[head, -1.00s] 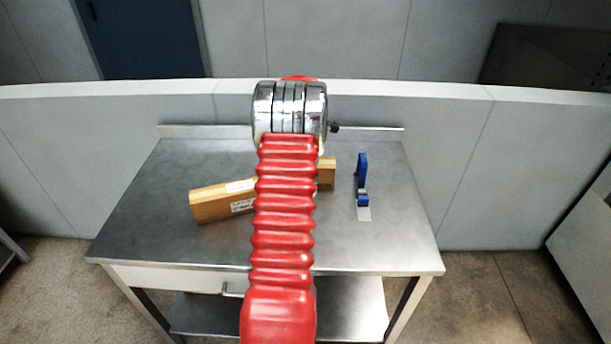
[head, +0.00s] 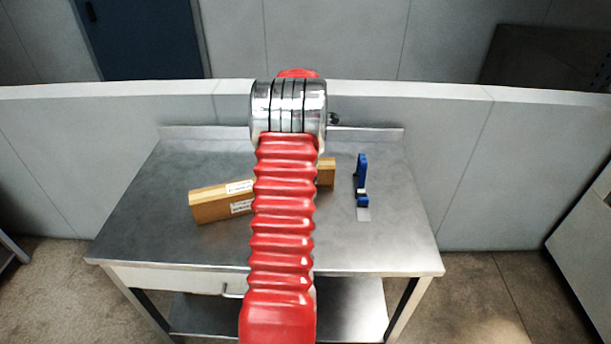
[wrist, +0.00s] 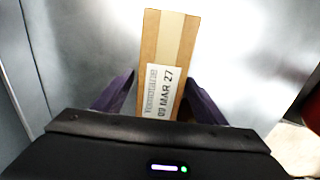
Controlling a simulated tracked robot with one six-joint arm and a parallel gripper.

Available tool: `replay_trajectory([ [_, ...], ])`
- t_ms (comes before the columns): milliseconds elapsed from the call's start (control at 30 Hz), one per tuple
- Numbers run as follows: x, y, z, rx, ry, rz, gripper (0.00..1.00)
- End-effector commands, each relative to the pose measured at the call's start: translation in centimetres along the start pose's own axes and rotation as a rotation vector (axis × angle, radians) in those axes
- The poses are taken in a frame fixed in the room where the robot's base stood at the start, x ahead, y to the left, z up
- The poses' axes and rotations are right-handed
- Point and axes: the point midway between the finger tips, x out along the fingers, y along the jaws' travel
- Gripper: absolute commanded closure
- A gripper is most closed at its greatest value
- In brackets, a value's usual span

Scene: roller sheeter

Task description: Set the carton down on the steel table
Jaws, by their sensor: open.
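The carton (head: 220,204), a long brown box with white labels, lies on the steel table (head: 150,220). My arm hides its middle in the head view; a brown part also shows right of the arm, and I cannot tell for sure that it is the same box. In the wrist view the carton (wrist: 168,50), with a tape strip and a printed label, lies between the two dark purple fingers of my gripper (wrist: 160,82). The fingers are open, one on each side of it. Whether they touch it is unclear. The gripper is hidden in the head view.
A raised lip runs along the table's back edge, before a pale low wall (head: 450,150). The table's left and front right areas are clear.

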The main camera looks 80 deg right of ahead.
Motion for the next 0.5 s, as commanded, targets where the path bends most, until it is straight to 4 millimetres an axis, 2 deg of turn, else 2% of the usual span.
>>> replay_trajectory([
  [300, -5.7, 0.1, 0.0, 0.000, 0.000, 0.003, 0.34],
  [500, -8.2, 0.1, 0.0, 0.000, 0.000, 0.001, 0.34],
])
